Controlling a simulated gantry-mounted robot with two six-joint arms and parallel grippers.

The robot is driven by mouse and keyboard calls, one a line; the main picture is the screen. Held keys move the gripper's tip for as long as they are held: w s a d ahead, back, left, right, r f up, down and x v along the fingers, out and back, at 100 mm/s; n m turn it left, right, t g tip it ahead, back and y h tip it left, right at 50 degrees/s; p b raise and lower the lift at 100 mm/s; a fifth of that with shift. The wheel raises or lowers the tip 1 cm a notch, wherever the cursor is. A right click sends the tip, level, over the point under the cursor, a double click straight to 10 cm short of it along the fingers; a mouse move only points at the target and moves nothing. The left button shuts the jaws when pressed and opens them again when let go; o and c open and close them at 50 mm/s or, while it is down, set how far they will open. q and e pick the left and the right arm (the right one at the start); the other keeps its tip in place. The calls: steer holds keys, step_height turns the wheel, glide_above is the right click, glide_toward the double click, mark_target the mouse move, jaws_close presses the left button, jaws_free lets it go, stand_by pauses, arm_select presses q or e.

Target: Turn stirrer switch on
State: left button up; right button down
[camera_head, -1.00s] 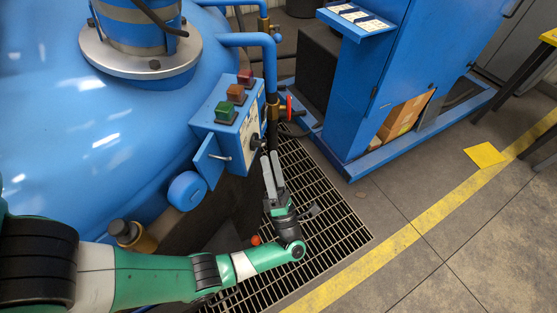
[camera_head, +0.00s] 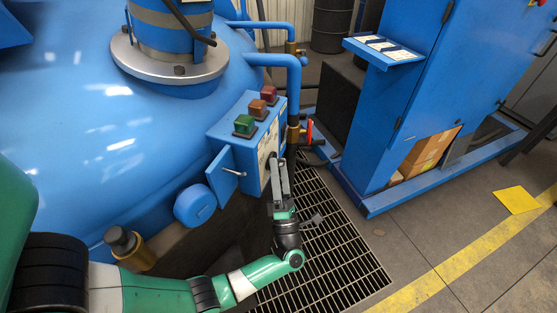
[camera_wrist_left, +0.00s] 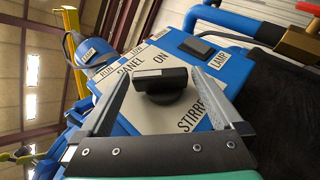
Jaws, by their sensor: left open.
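The stirrer switch (camera_wrist_left: 162,84) is a black rotary knob on a pale label plate (camera_wrist_left: 160,118) lettered "STIRRER", on the blue control box (camera_head: 240,138). In the left wrist view it lies between the two fingers of my left gripper (camera_wrist_left: 168,98), which are apart, one on each side of it. I cannot tell whether they touch it. In the head view my left gripper (camera_head: 279,178) is at the box's right face, and its fingers hide the knob there. My right gripper is not in view.
Red, orange and green buttons (camera_head: 245,124) top the box. A blue flap with a handle (camera_head: 226,172) sticks out at its left. Floor grating (camera_head: 335,250) lies below; a blue cabinet (camera_head: 420,100) is at right.

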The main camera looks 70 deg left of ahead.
arm_select(q)
steer(key=shift+x, duration=0.85)
